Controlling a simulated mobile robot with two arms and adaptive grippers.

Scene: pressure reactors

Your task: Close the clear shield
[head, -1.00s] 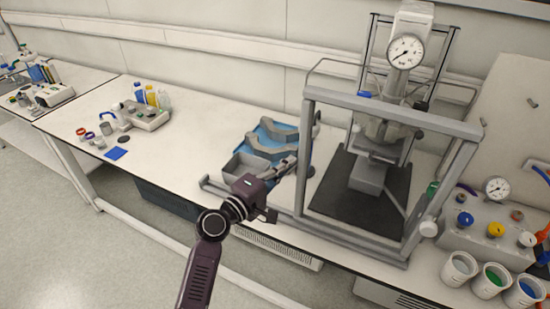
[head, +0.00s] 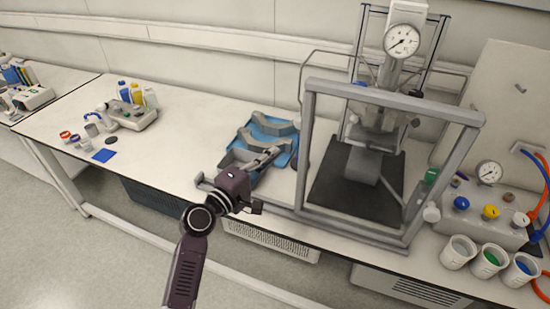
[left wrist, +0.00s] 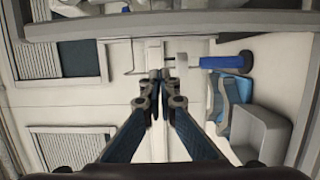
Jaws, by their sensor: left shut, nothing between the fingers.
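The clear shield (head: 311,150) shows as a thick grey frame standing upright on the bench in front of the reactor. Its panel is too transparent to make out. The reactor (head: 378,135) with its pressure gauge stands behind it over a dark mat. My left gripper (head: 277,152) is left of the frame's left post, above a blue tray, and looks apart from the frame. In the left wrist view its fingertips (left wrist: 160,76) are together with nothing between them. A grey bar (left wrist: 170,22) crosses the top of that view; I cannot tell if it belongs to the shield. My right gripper is out of view.
The blue tray (head: 285,128) with grey parts lies left of the shield. A valve box (head: 478,222) and several cups stand at the right. Bottles (head: 150,97) and small items are at the far left. The bench between them and the tray is clear.

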